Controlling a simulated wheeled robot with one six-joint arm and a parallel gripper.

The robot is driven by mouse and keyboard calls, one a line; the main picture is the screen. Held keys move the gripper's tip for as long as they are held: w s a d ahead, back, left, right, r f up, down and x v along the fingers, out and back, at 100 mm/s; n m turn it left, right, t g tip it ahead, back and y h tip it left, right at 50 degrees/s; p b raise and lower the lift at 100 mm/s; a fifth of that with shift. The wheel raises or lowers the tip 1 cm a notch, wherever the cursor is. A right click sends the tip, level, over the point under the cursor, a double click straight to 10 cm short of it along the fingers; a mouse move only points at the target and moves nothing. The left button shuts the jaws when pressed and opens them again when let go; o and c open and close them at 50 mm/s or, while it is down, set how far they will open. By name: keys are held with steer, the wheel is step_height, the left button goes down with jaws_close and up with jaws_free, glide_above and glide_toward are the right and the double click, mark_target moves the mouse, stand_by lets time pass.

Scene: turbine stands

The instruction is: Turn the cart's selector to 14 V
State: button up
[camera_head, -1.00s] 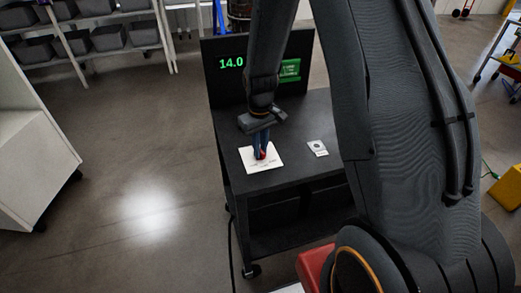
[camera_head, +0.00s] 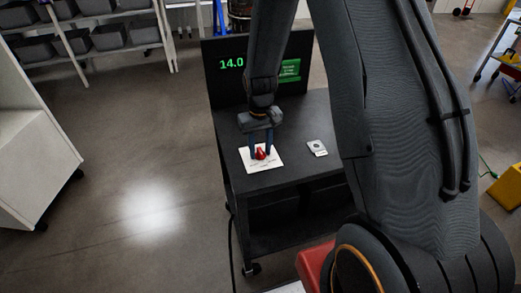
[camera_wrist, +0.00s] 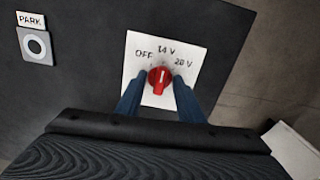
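The cart (camera_head: 292,182) is dark, with a black panel at its back that reads 14.0 in green (camera_head: 231,64). The red selector knob (camera_wrist: 159,81) sits on a white plate (camera_wrist: 188,57) marked OFF, 14 V and 28 V; its white pointer line points up towards 14 V. The knob also shows in the head view (camera_head: 261,153). My gripper (camera_wrist: 157,94) is above the plate, its two blue fingers spread apart on either side of the knob with gaps between. It is open and holds nothing.
A PARK plate with a round button (camera_wrist: 36,46) lies beside the selector on the cart top. A green label (camera_head: 289,70) is on the back panel. A white cabinet (camera_head: 30,150) stands at left, with open floor between it and the cart.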

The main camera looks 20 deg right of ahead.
mark_target(260, 150)
steer(key=shift+o, duration=0.8)
steer(key=shift+r, duration=0.1)
steer(key=shift+r+p, duration=1.75)
steer(key=shift+r, duration=0.7)
